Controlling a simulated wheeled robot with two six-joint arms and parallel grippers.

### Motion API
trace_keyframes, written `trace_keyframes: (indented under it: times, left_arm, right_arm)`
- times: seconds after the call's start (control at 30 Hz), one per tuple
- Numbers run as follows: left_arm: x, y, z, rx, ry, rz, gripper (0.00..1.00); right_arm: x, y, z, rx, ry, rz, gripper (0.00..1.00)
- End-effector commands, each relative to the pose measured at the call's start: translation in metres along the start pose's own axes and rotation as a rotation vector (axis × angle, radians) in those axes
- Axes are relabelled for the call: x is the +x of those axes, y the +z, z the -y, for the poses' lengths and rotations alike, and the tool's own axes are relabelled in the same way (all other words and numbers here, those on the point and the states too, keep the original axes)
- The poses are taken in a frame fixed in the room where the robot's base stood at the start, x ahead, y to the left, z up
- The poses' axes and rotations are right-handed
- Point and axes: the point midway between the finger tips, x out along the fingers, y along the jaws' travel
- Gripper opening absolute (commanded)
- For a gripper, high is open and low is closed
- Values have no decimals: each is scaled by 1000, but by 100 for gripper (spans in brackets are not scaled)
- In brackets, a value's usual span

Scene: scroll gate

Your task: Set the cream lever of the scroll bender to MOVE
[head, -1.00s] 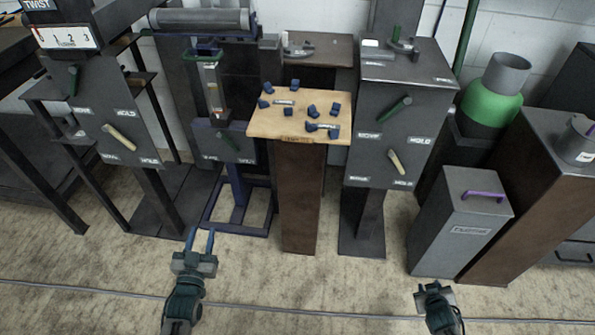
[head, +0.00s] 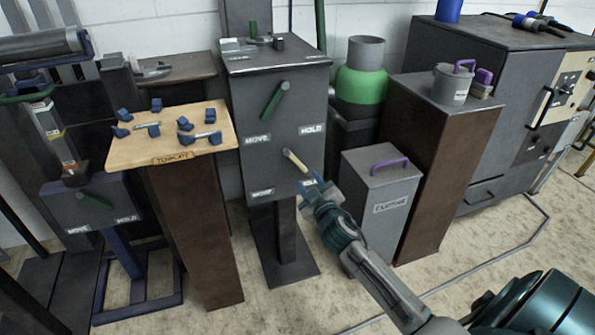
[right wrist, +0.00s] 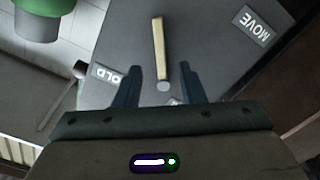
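The grey scroll bender cabinet (head: 244,170) stands mid-view in the head view, with a green lever (head: 275,101) above and the cream lever (head: 295,160) below. The cream lever slants down to the right, away from the lower MOVE label (head: 262,192). My right gripper (head: 309,184) is just beyond its lower right end. In the right wrist view the cream lever (right wrist: 158,48) lies ahead of and between the open fingers of my right gripper (right wrist: 162,74). I cannot tell whether they touch it. My left gripper is not in view.
A wooden template board (head: 170,142) with blue blocks stands left of the cabinet. A grey bin with a purple handle (head: 380,190) stands close right of my right gripper. A green cylinder (head: 361,88) is behind it. Open floor lies in front.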

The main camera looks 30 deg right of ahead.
Motion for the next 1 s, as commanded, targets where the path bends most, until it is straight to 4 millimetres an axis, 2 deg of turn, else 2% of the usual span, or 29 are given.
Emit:
trace_keyframes:
  times: [0.03,0.2,0.4,0.57,0.8,0.83,1.0]
  left_arm:
    - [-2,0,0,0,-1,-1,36]
    - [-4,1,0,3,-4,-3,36]
    - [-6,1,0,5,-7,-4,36]
    - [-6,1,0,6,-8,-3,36]
    - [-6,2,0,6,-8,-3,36]
    - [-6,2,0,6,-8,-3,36]
    - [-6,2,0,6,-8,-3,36]
  right_arm:
    - [11,0,0,3,2,-1,36]
    - [43,1,0,3,1,0,36]
    - [68,1,1,2,-1,1,36]
    - [76,1,1,1,-1,1,36]
    - [76,1,1,1,-1,1,36]
    - [76,1,1,1,-1,1,34]
    - [76,1,1,1,-1,1,1]
